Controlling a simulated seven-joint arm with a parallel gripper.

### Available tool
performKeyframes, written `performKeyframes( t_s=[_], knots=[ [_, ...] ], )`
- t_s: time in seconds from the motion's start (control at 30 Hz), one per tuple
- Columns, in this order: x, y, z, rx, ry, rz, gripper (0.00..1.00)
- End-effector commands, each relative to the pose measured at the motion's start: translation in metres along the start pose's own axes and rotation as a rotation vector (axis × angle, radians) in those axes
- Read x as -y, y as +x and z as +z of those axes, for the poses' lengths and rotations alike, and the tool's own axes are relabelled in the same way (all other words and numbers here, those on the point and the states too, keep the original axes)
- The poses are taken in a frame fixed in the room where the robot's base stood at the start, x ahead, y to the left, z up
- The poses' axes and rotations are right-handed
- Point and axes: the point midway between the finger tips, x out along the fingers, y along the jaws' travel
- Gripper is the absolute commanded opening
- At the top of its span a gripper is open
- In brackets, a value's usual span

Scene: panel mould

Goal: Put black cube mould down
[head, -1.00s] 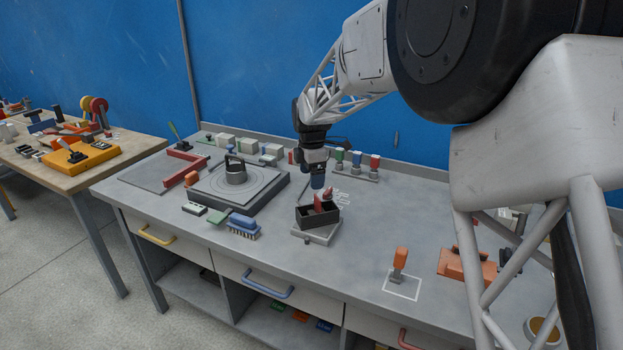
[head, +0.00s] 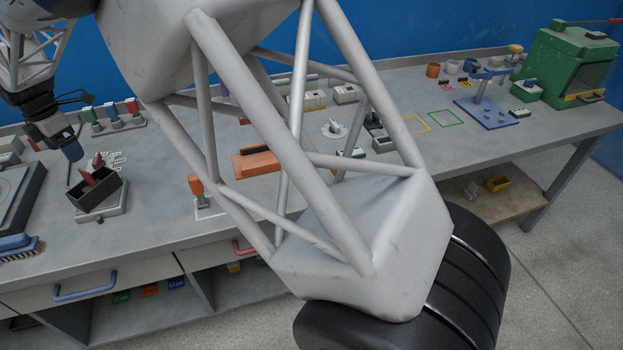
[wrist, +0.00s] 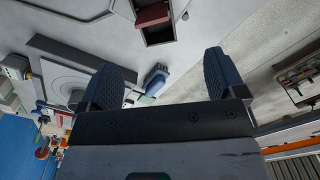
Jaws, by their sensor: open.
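The black cube mould (head: 97,197), an open-topped dark box with a red piece (head: 99,172) standing in it, sits on a pale square base (head: 101,213) on the grey bench, at the left of the head view. In the wrist view the mould (wrist: 158,36) is at the top edge, partly cut off, with the red piece (wrist: 152,15) over it. My gripper (head: 74,155) is above and just left of the mould in the head view. In the wrist view its two fingers (wrist: 162,76) are wide apart with nothing between them.
A blue brush (head: 20,246) and a dark turntable block (head: 18,198) are left of the mould. An upright orange-handled tool (head: 197,190) stands to the right, before an orange block (head: 256,163). Small coloured-topped pieces (head: 112,115) stand behind. Bench between mould and orange-handled tool is clear.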

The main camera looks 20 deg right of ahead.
Motion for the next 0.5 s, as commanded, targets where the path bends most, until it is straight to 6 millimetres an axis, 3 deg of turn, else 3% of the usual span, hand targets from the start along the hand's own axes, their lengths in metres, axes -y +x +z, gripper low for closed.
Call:
performKeyframes(
  t_s=[0.27,0.5],
  knots=[
    [0.056,-0.036,0.049,0.002,0.214,0.023,0.89],
    [0.132,-0.070,0.100,0.001,0.488,0.052,0.89]
  ],
)
